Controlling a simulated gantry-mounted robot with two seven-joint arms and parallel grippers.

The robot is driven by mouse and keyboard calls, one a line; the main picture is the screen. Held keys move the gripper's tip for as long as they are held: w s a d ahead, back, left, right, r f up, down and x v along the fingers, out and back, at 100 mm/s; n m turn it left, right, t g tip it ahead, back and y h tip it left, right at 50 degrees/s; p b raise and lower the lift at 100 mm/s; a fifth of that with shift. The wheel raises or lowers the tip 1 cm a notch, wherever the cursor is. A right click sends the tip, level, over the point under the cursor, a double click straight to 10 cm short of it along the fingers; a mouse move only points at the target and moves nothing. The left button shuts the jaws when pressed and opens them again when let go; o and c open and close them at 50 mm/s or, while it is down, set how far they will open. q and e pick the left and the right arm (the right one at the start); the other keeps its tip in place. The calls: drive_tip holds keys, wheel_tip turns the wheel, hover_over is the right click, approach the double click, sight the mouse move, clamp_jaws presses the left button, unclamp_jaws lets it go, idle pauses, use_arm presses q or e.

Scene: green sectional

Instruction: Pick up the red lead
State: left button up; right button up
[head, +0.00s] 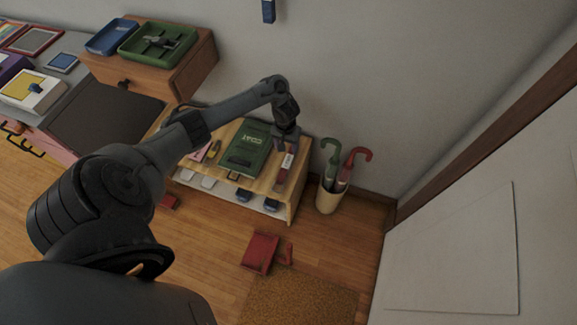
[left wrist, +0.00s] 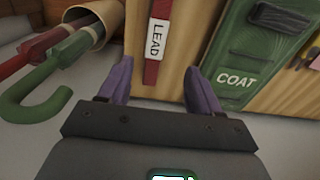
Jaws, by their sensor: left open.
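The red lead (head: 281,178) lies on the right end of the wooden bench top, with a white tag. In the left wrist view the red lead (left wrist: 152,72) carries a tag reading LEAD. My left gripper (head: 287,140) is over the bench's back right, near the lead. In the left wrist view my left gripper (left wrist: 157,76) is open, its two purple fingers apart, with the lead showing between and beyond them. I cannot tell how high it is above the bench. My right gripper is in neither view.
A green COAT item (head: 246,148) lies left of the lead; it also shows in the wrist view (left wrist: 262,50). An umbrella stand (head: 327,199) with green and red umbrellas stands right of the bench (head: 262,186). A red item (head: 260,252) lies on the floor by a mat (head: 300,300).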

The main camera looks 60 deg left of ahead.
use_arm(q)
drive_tip(key=f, duration=0.1)
drive_tip(key=b, duration=0.3)
hover_over(288, 161)
drive_tip(key=f, duration=0.4)
drive_tip(key=shift+s+a+f, duration=0.1)
drive_tip(key=shift+s+a, duration=0.05)
drive_tip(key=shift+a, duration=0.05)
drive_tip(key=shift+f, duration=0.3)
wheel_tip(288, 161, down, 5)
drive_tip(key=b, duration=0.3)
drive_tip(key=shift+d+r, duration=0.1)
drive_tip(key=shift+d, duration=0.05)
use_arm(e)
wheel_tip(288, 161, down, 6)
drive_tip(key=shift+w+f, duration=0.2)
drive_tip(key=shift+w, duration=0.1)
use_arm(q)
drive_tip(key=c, duration=0.9)
drive_tip(key=shift+r, duration=0.1)
drive_tip(key=shift+c, duration=0.2)
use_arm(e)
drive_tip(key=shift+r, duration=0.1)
